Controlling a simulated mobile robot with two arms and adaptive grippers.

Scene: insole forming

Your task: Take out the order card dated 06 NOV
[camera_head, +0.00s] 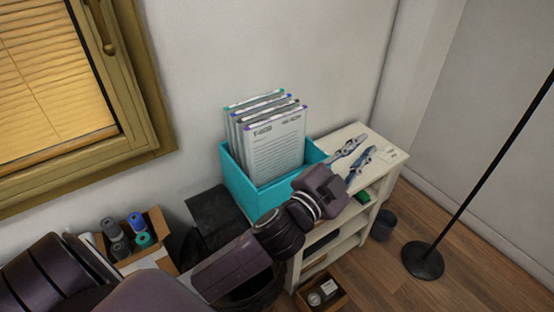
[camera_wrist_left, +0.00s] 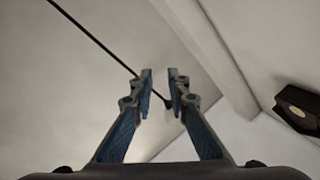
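Several order cards stand upright in a teal box (camera_head: 240,190) on a white shelf unit. The front card (camera_head: 278,150) shows its face, with a header at its top left and a smaller line at its top right. The print is too small for me to read a date. The cards behind (camera_head: 258,102) show only their top edges, with coloured corners. My left gripper (camera_head: 356,156) is open and empty, to the right of the box and apart from the cards. Its two parted fingers also show in the left wrist view (camera_wrist_left: 160,88). My right gripper is not in view.
A white label (camera_head: 392,154) lies at the right end of the shelf unit's top (camera_head: 350,133). A cardboard box of rolls (camera_head: 158,222) stands at the lower left. A black pole on a round base (camera_head: 423,262) stands at the right. A window frame (camera_head: 150,110) is at the left.

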